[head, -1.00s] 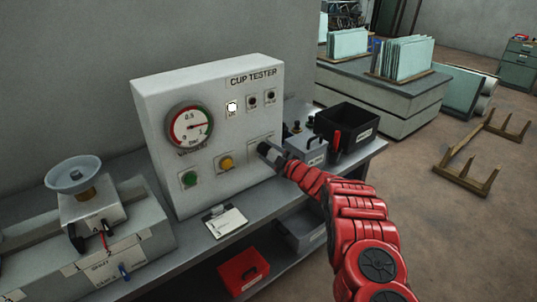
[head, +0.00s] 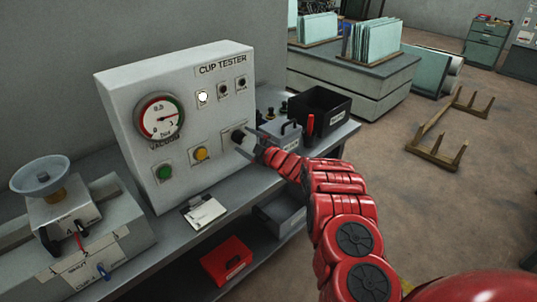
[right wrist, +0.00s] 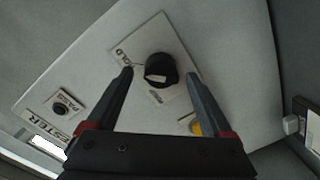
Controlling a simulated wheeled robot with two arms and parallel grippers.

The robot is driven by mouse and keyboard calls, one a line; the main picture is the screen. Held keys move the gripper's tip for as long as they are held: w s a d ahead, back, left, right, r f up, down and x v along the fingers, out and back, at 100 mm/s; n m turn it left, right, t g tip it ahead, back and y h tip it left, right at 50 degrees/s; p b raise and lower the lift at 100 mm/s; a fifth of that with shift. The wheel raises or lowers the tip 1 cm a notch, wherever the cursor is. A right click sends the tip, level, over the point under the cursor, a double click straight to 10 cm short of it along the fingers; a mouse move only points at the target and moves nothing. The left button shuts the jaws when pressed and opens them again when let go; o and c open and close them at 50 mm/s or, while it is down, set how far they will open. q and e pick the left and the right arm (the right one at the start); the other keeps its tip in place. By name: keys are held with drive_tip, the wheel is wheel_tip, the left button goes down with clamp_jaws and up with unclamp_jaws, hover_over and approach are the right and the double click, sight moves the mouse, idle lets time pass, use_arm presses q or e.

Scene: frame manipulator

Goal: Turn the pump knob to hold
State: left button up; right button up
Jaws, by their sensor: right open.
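The cup tester (head: 205,125) is a white box on a grey bench. Its black pump knob (right wrist: 160,70) sits on a white label plate, with HOLD printed near one corner and another word, hard to read, by the opposite edge. The knob has a pale mark on its face. It also shows in the head view (head: 238,135), partly beside my gripper. My right gripper (right wrist: 160,75) is open, its two dark fingers on either side of the knob with gaps. In the head view my right gripper (head: 247,145) is at the panel's lower right. My left gripper is not in view.
A round vacuum gauge (head: 159,117), a green button (head: 165,173) and a yellow button (head: 200,153) are on the panel. A black bin (head: 318,112) stands right of the tester. A clipboard (head: 204,211) lies in front.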

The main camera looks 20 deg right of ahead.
drive_tip(key=p+v, duration=0.9)
drive_tip(key=v, duration=0.7)
drive_tip(key=shift+r, duration=0.2)
drive_tip(key=shift+s, duration=0.1)
